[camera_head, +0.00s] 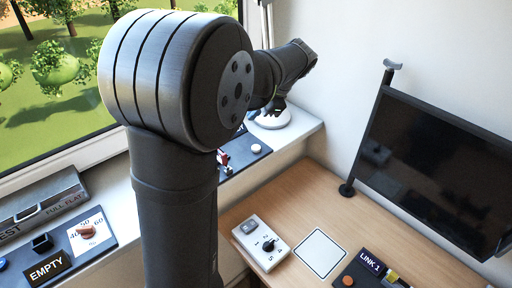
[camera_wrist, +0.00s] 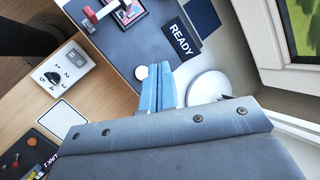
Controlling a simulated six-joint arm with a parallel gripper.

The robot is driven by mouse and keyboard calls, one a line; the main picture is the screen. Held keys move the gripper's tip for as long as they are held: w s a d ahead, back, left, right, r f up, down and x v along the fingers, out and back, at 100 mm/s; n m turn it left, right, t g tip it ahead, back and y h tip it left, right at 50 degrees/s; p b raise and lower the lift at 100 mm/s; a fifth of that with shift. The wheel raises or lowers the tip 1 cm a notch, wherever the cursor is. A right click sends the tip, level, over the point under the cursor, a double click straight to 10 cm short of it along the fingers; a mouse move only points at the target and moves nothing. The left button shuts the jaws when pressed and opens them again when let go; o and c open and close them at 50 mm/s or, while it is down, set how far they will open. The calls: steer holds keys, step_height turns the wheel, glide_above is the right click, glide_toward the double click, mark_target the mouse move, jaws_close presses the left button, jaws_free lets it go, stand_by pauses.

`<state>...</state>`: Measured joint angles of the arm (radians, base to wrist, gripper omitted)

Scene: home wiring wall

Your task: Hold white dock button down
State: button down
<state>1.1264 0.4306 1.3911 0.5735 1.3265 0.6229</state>
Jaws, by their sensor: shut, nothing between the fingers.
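A small round white button (camera_head: 257,148) sits on the dark panel on the sill in the head view. It also shows in the wrist view (camera_wrist: 141,72), on the panel marked READY (camera_wrist: 180,40). My gripper (camera_wrist: 156,70) is shut and empty. In the wrist view its fingertips appear just right of the white button; I cannot tell whether they touch anything. In the head view my gripper (camera_head: 271,107) is small and dark, in front of a larger white round dome (camera_head: 272,121) at the sill's end. That dome shows as a white disc (camera_wrist: 207,86) right of the fingers.
A red-handled lever (camera_wrist: 101,13) stands on the READY panel. The wooden desk (camera_head: 305,195) below holds a white numbered dial box (camera_head: 261,243), a blank white plate (camera_head: 320,253) and a LINK 1 panel (camera_head: 370,272). A black monitor (camera_head: 430,165) stands at right; the window borders the sill.

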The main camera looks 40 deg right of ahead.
steer(key=shift+s+d+f+m+t+h, duration=0.1)
steer(key=shift+s+d+f+m+t, duration=0.1)
steer(key=shift+m+t, duration=0.3)
steer(key=shift+s+d+f+m+t+h, duration=0.1)
steer(key=shift+d+m+t, duration=0.15)
steer(key=shift+m+t, duration=0.25)
steer(key=shift+s+d+f+m+t+h, duration=0.1)
steer(key=shift+s+d+f+m+t, duration=0.1)
steer(key=shift+m+t, duration=0.3)
glide_toward(253, 145)
steer(key=shift+w+r+x, duration=0.15)
steer(key=shift+x, duration=0.7)
steer(key=shift+w+r+x, duration=0.1)
steer(key=shift+r+x, duration=0.05)
steer(key=shift+x, duration=0.75)
steer(key=shift+w+r+x, duration=0.1)
steer(key=shift+w+x, duration=0.05)
steer(key=shift+x, duration=0.7)
steer(key=shift+a, duration=0.15)
steer(key=shift+f, duration=0.35)
steer(key=shift+f, duration=0.45)
stand_by(2.6)
